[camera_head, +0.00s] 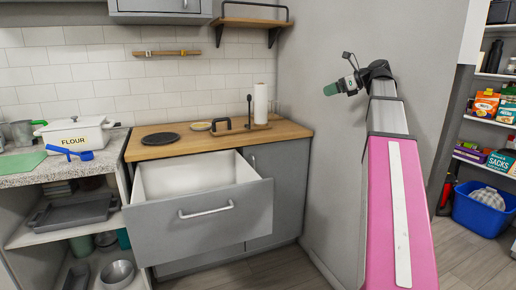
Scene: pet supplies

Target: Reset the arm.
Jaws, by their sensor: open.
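My arm rises on the right side of the head view, in front of the grey wall, with a long pink section below and grey and black joints at its top. My gripper (332,89) is at the far end of the bent wrist, pointing left. It is small in the view, open, and nothing shows in it. It is clear of the counter and appears apart from the wall.
A grey drawer (215,222) stands pulled out and looks empty inside. The wooden counter (225,138) holds a paper towel roll (260,103). A flour bin (76,136) and blue scoop (70,152) stand left. Shelves and a blue tub (482,210) are at right.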

